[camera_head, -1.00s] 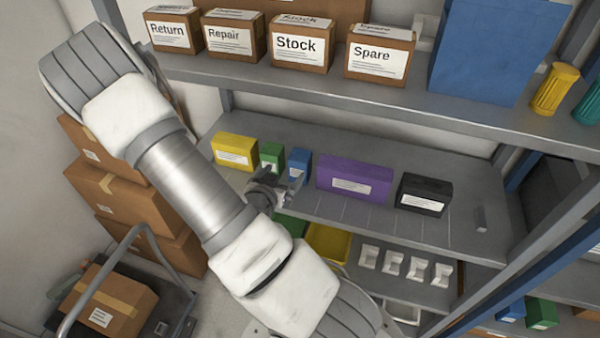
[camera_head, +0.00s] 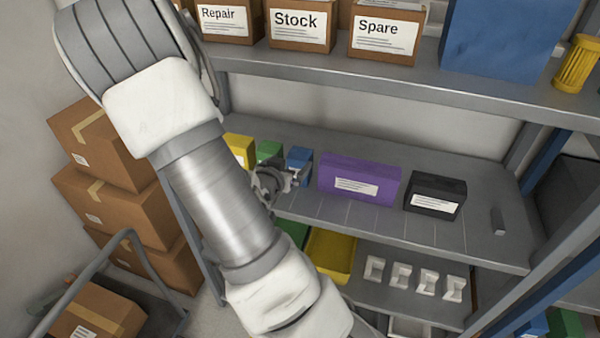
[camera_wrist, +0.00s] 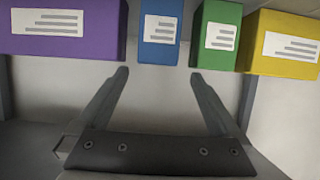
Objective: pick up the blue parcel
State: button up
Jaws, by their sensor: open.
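The blue parcel (camera_head: 300,162) is a small upright box with a white label, standing on the middle shelf between the green parcel and the purple parcel. In the wrist view my gripper (camera_wrist: 158,75) is open and empty. Contact cannot be told.
The purple parcel (camera_head: 357,170) stands close on the right and the green parcel (camera_head: 269,151) close on the left, with the yellow parcel (camera_head: 240,149) beyond it. A black box (camera_head: 435,187) stands farther right. The upper shelf (camera_head: 400,83) with labelled boxes overhangs behind.

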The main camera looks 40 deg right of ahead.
aim_at(299, 154)
jog(key=shift+x, duration=1.15)
jog(key=x, duration=0.4)
jog(key=shift+s+d+r+p, duration=0.1)
jog(key=shift+s+d+p, duration=0.05)
jog(key=shift+d+p, duration=0.2)
jog(key=shift+w+d+f, duration=0.25)
jog(key=shift+w+d, duration=0.05)
jog(key=shift+d, duration=0.2)
jog(key=c, duration=1.4)
